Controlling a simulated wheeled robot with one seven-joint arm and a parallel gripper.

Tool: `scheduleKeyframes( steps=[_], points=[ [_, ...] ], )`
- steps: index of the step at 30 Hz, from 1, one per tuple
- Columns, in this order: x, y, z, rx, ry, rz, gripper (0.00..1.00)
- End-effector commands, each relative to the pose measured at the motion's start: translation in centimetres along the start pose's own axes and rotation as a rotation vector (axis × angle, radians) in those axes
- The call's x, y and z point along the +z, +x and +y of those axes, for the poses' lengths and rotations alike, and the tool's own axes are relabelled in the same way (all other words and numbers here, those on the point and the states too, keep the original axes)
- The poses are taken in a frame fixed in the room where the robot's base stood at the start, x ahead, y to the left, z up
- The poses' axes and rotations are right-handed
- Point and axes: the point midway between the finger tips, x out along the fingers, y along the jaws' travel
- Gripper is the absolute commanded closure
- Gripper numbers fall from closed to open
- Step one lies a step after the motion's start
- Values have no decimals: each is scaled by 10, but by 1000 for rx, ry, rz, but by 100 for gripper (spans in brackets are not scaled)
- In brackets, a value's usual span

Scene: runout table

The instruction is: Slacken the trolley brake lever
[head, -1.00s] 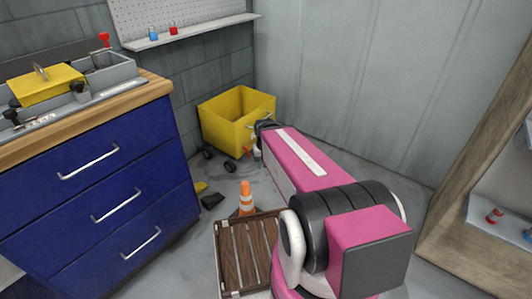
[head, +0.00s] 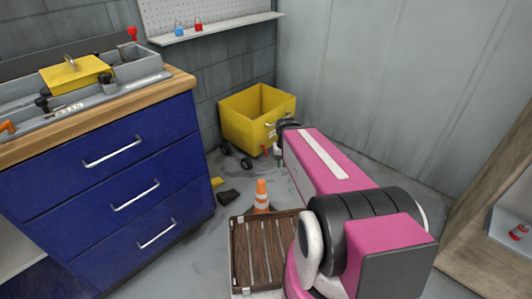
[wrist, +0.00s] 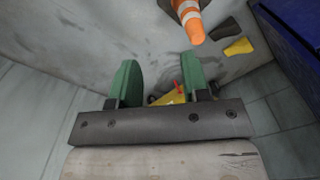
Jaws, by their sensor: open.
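The yellow trolley (head: 243,135) stands in the back corner on dark wheels. Its red brake lever (head: 265,151) shows low at its near right side, just left of my gripper's end (head: 278,150). In the wrist view my gripper (wrist: 160,65) is open, its two green fingers apart with nothing held. The red lever (wrist: 180,87) shows beside the right finger, inside the gap in the picture. A little of the yellow trolley (wrist: 165,99) shows there too, mostly hidden by the gripper's dark bar. I cannot tell the depth between fingers and lever.
An orange striped cone (head: 262,196) and a brown slatted pallet (head: 239,250) are on the floor in front. A dark and yellow wedge (head: 228,197) lies near the blue drawer cabinet (head: 120,190). A wooden shelf unit (head: 480,210) stands right.

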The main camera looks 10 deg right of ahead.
Motion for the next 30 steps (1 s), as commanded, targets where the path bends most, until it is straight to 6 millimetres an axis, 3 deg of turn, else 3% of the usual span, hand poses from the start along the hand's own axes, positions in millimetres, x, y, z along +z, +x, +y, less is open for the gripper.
scheduleKeyframes(
  steps=[11,16,23,30],
  points=[
    [0,0,0,-1,1,0,58],
    [-26,19,-6,-67,57,-15,58],
    [-118,90,-28,-352,314,-86,58],
    [-239,181,-39,-737,690,-212,58]
  ],
)
